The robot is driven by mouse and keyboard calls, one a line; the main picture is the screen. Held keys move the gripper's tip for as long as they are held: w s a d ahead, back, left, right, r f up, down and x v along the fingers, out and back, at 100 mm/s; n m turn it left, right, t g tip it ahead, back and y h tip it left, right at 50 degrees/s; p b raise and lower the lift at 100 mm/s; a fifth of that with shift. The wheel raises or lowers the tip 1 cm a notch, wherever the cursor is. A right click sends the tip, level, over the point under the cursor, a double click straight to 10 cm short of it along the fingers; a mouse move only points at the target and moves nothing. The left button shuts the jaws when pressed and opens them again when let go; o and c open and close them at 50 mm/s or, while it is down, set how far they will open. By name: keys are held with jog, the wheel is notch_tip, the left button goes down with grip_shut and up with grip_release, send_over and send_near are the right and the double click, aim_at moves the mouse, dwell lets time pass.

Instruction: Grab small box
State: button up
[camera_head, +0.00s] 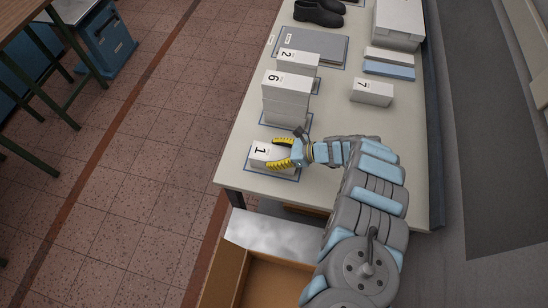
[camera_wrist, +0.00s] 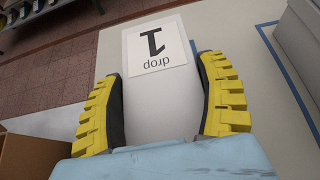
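The small white box labelled 1 (camera_head: 261,151) is at the table's near left corner, over a blue outlined spot. In the wrist view the same box (camera_wrist: 160,95) lies between my two yellow fingers, its label reading "1 drop" upside down. My gripper (camera_head: 281,153) reaches it from the right, with one finger along each side. In the wrist view my gripper (camera_wrist: 161,66) has its dark pads very close to both sides of the box. I cannot tell whether they press on it. The box's near end is hidden by the gripper.
A white stack labelled 6 (camera_head: 286,100) stands just behind on the table (camera_head: 345,112). Boxes labelled 2 (camera_head: 297,62) and 7 (camera_head: 371,93) are further back. Black shoes (camera_head: 319,12) are at the far end. An open cardboard box (camera_head: 270,282) is below the table's near edge.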

aim_at(274, 154)
jog(key=c, duration=0.4)
jog(key=shift+r, duration=0.15)
jog(key=shift+r, duration=1.6)
jog(key=s+r+p, duration=0.9)
jog(key=s+p, duration=0.5)
jog(key=p, duration=0.5)
jog(key=shift+d+r, duration=0.25)
jog(key=shift+r, duration=0.05)
